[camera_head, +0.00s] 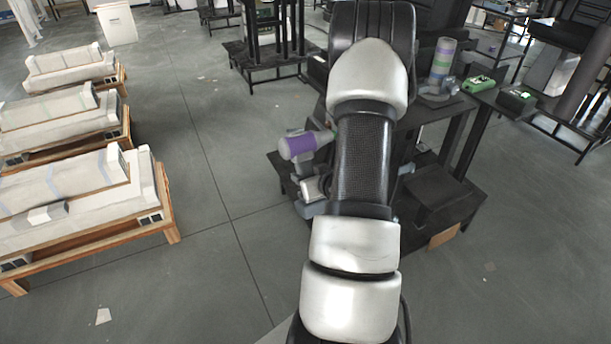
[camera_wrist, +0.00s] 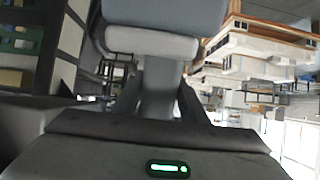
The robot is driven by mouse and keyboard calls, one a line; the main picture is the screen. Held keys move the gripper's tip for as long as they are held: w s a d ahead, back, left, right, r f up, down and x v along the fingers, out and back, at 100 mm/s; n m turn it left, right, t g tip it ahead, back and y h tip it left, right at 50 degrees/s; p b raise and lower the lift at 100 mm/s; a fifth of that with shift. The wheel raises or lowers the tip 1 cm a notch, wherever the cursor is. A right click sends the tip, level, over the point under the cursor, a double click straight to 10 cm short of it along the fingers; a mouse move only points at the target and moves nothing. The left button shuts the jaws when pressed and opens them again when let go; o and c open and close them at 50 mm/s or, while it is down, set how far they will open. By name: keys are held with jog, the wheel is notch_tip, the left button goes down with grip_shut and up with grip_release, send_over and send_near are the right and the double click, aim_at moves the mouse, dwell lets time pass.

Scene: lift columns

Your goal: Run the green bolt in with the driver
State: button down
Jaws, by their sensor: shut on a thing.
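In the wrist view, my gripper (camera_wrist: 158,95) is shut on the grey grip of a tool with a blue-grey and white body, which looks like the driver (camera_wrist: 150,43). The body fills the top of that view, and its tip is not shown. In the head view, my arm hides most of the middle, and the gripper cannot be made out clearly. A pale cylinder with a purple band (camera_head: 303,144) shows just left of my arm, above a dark low bench; I cannot tell whether it is part of the driver. I cannot make out the green bolt in either view.
A dark bench (camera_head: 455,195) stands behind and right of my arm. White parts on wooden pallets (camera_head: 165,205) line the left. The floor between is mostly clear.

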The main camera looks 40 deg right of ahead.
jog(key=shift+s+d+r+b, duration=0.15)
jog(key=shift+d+b, duration=0.1)
jog(key=shift+d, duration=0.35)
jog(key=shift+s+d+r+b, duration=0.1)
jog(key=shift+d+b, duration=0.1)
jog(key=shift+d, duration=0.35)
dwell(2.3)
jog(key=shift+f, duration=0.1)
jog(key=shift+w+a+b, duration=0.2)
jog(key=shift+a+b, duration=0.05)
jog(key=shift+a, duration=0.6)
jog(key=shift+w+a+b, duration=0.25)
jog(key=shift+a, duration=0.6)
jog(key=shift+w+a+b, duration=0.2)
jog(key=shift+a+b, duration=0.05)
jog(key=shift+a, duration=0.6)
jog(key=shift+a, duration=0.15)
jog(key=a, duration=0.2)
jog(key=w+a+b, duration=0.1)
jog(key=shift+a, duration=0.35)
